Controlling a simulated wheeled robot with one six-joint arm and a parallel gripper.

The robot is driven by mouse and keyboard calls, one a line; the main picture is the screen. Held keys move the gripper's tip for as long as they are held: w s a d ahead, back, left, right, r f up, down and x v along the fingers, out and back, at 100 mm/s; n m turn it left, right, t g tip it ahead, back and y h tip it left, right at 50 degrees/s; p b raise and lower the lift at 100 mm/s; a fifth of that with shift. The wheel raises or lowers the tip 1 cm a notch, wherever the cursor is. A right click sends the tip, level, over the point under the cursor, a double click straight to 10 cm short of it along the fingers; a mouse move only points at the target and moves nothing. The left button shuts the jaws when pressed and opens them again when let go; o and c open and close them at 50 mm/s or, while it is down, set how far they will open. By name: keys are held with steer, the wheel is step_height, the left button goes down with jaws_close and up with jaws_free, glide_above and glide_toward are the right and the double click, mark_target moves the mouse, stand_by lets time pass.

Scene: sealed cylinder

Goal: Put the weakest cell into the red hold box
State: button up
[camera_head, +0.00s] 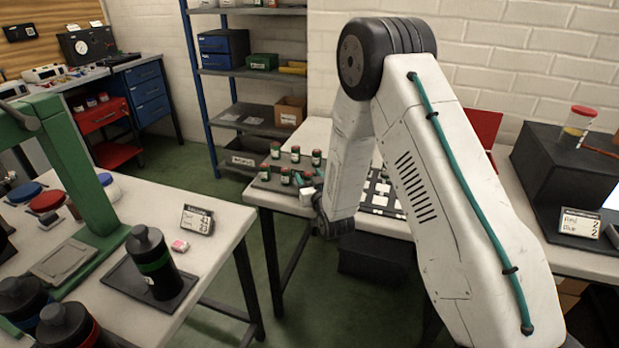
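Several small dark green cells with red caps (295,154) stand on a dark tray (262,185) on the middle table. I cannot tell from this view which is the weakest. My arm reaches down over this table, and its dark wrist (325,226) is at the table's front edge, just right of the tray. My gripper (301,182) seems to be at the cells, but its fingers are too small and cluttered to read. A red panel (483,126), perhaps the lid of the red hold box, stands up behind my arm; the rest of it is hidden.
A dark board with white squares (380,198) lies partly behind my arm. The left table (215,240) holds a green frame (80,180), black bottles (152,262) and a small sign (197,220). A dark block (560,160) with a sign (580,223) is at the right.

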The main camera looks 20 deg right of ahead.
steer(key=s, duration=0.7)
steer(key=shift+s+r, duration=0.2)
steer(key=shift+s, duration=0.2)
